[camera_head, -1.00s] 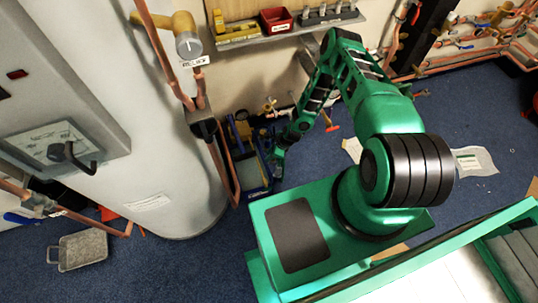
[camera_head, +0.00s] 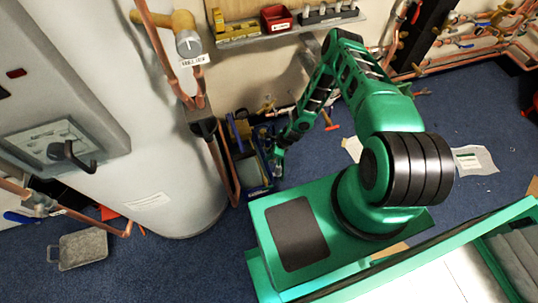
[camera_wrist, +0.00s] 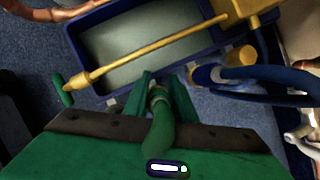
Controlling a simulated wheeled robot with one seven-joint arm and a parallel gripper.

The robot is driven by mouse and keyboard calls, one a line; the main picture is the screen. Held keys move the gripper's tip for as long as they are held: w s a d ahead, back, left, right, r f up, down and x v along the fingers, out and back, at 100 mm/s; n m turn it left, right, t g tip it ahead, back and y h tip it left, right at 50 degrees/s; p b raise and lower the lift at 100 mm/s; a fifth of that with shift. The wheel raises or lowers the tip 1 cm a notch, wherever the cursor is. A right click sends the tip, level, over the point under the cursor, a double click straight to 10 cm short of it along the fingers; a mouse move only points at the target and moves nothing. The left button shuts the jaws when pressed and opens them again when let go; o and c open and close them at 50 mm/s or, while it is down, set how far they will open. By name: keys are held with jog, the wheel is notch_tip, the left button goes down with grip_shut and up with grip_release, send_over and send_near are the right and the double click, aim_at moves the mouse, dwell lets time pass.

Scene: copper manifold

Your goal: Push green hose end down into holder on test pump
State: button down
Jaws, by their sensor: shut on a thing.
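The test pump has a blue tank (camera_wrist: 88,60) with a grey inside and a long yellow lever (camera_wrist: 165,48) across it. In the head view the pump (camera_head: 252,158) stands on the floor beside the boiler, partly behind my arm. My gripper (camera_wrist: 160,88) is shut on the green hose end (camera_wrist: 158,100), between its two green fingers at the tank's near rim. The green hose (camera_wrist: 160,135) bends back toward the wrist. In the head view my gripper (camera_head: 277,165) is small beside the pump. The holder is not clearly seen; the fingers may hide it.
A blue hose or handle (camera_wrist: 260,75) and a yellow fitting (camera_wrist: 238,56) lie close to the right of my gripper. Copper pipes (camera_head: 228,165) run down left of the pump. A shelf (camera_head: 290,30) hangs above.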

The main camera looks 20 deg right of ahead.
jog(key=shift+f, duration=0.5)
jog(key=c, duration=1.4)
grip_release()
jog(key=shift+r, duration=0.1)
jog(key=v, duration=1)
jog(key=shift+s+d+r, duration=0.1)
jog(key=shift+r, duration=0.15)
